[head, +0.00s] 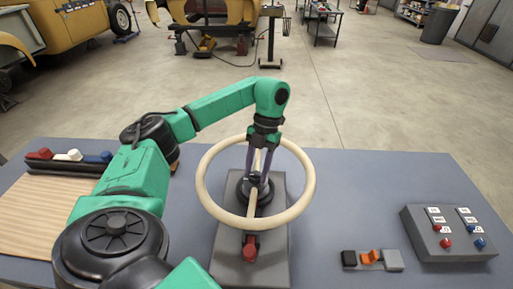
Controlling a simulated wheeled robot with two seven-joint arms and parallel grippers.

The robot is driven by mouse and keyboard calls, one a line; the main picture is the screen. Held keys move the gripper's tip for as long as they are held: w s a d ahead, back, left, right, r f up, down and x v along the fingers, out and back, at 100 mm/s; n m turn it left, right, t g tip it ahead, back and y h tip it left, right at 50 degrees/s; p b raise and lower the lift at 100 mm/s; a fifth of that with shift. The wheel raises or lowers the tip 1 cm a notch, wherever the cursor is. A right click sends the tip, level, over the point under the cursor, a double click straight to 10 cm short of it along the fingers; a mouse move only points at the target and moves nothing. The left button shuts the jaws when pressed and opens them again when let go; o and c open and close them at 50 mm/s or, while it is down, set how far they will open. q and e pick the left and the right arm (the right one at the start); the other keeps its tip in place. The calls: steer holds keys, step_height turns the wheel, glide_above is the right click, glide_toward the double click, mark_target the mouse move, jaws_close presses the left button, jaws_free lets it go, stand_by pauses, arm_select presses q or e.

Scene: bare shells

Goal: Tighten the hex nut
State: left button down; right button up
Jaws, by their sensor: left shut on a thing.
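A cream wheel (208,206) with a spoke across it sits over a dark round hub (262,204) on a grey base block (280,262). My left gripper (256,178) reaches down inside the wheel's ring, its two fingers pointing at the hub in the middle. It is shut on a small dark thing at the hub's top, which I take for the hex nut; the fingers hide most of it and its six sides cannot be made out. My right gripper is not in view.
A red part (250,248) is at the base's front. To the right are a small block with an orange switch (370,257) and a grey button box (437,247). A tray with coloured handles (68,156) and a ribbed tan mat (38,214) are left. Bare blue-grey tabletop (364,190) lies right of the wheel.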

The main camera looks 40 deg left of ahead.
arm_select(q)
steer(key=shift+c, duration=1.8)
jaws_free()
steer(key=p+v, duration=0.7)
steer(key=v, duration=0.7)
steer(key=shift+r, duration=0.3)
steer(key=shift+w, duration=0.1)
